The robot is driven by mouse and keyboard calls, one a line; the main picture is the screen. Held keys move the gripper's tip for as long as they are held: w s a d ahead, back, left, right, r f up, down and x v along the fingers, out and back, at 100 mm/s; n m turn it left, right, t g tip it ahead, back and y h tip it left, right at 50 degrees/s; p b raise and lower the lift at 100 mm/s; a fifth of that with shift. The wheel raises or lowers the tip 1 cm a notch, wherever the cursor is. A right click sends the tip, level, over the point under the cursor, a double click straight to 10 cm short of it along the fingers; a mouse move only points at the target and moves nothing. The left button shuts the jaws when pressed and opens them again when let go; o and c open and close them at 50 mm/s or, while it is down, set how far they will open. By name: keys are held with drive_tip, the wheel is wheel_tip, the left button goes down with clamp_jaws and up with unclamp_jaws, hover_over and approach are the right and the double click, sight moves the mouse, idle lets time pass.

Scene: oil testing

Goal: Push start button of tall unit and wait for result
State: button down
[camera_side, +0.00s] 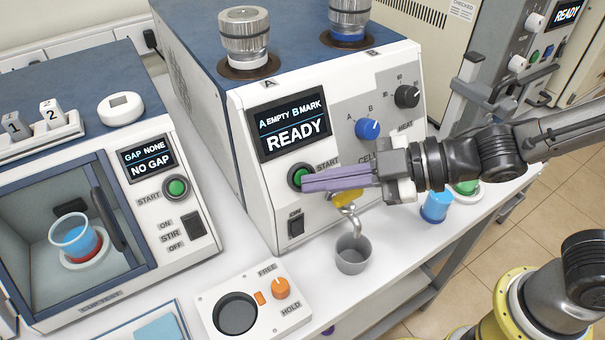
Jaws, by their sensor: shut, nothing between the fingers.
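The tall unit (250,190) stands in the middle of the bench, white with a blue top. Its screen (290,126) reads "A EMPTY B MARK READY". The green start button (299,177) is on its front below the screen, marked START. My gripper (306,183) is shut with nothing between its purple fingers. Its tips overlap the right edge of the button in the side view. I cannot tell whether they touch it. The lower right part of the button is hidden by the fingers.
A shorter unit (180,240) at left reads "NO GAP" and holds a beaker (75,236). A grey cup (352,254) stands under the tall unit's spout. A holder with an orange knob (281,288) is in front. A blue-filled cup (436,206) stands at right.

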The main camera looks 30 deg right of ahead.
drive_tip(key=shift+w+f, duration=0.2)
drive_tip(key=shift+w, duration=0.15)
idle(0.5)
drive_tip(key=shift+s, duration=0.1)
drive_tip(key=shift+s+r, duration=0.35)
drive_tip(key=shift+s, duration=0.3)
drive_tip(key=shift+s+r, duration=0.35)
drive_tip(key=shift+s, duration=0.4)
drive_tip(key=shift+s+r, duration=0.35)
drive_tip(key=shift+s, duration=0.45)
drive_tip(key=shift+s+r, duration=0.35)
drive_tip(key=shift+s, duration=0.4)
